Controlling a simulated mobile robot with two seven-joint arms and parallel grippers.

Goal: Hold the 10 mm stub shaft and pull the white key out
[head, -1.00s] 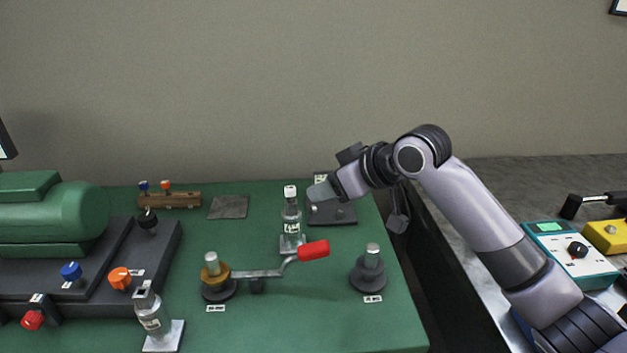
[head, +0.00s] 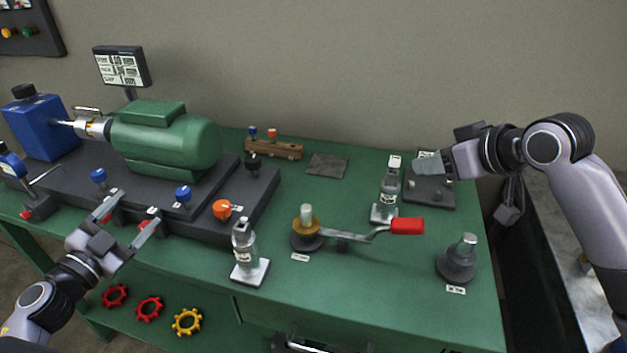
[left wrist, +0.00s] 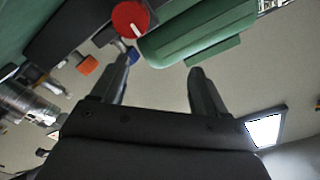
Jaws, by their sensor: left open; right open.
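Two short upright grey shafts on dark round bases stand on the green bench. One shaft (head: 467,243) is at the right front with a small label before it. The other shaft (head: 307,213) carries a brass-coloured collar and a lever with a red handle. The labels are too small to read, and I cannot make out a white key. My left gripper (head: 128,220) is open and empty at the bench's front left, far from both shafts; its spread fingers show in the left wrist view (left wrist: 158,85). My right gripper (head: 428,164) is open above a dark plate, behind the right shaft.
A green motor (head: 165,140) sits on a dark base at the left, with coloured knobs along its front. Clear bottles (head: 243,245) stand near the middle. The red handle (head: 407,226) sticks out between the shafts.

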